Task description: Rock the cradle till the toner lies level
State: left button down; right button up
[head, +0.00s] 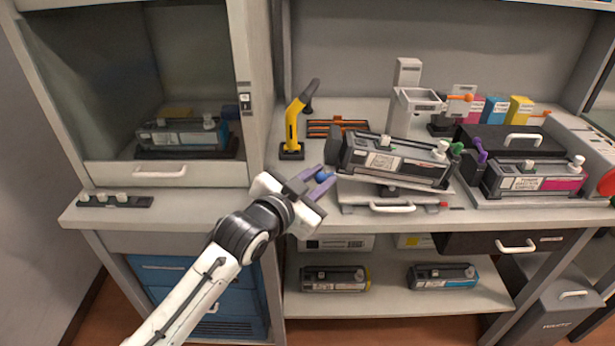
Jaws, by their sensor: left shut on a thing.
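The cradle (378,183) stands on the bench, with a grey and black toner cartridge (384,161) lying on it. Cradle top and cartridge tilt, left end higher and right end lower. A blue knob (325,176) is at the cradle's left end. My left gripper (322,178) is shut on this knob, its purple fingers on either side of it. The toner level inside the cartridge cannot be made out. My right gripper is not in view.
Right of the cradle, another cartridge with a magenta label (547,184) lies in a holder. A yellow hand tool (292,127) stands behind my gripper. A white stand (406,75) and coloured boxes (496,109) are behind. A glass cabinet (150,60) is at left.

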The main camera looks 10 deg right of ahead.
pick_arm(q)
jog(key=c, duration=1.6)
grip_release()
jog(key=shift+d, duration=0.15)
jog(key=shift+s, duration=0.1)
jog(key=shift+s+a+r, duration=0.1)
jog(key=shift+s+a, duration=0.05)
jog(key=shift+a, duration=0.15)
jog(key=v, duration=0.9)
jog(key=shift+s+a, duration=0.25)
jog(key=shift+s, duration=0.05)
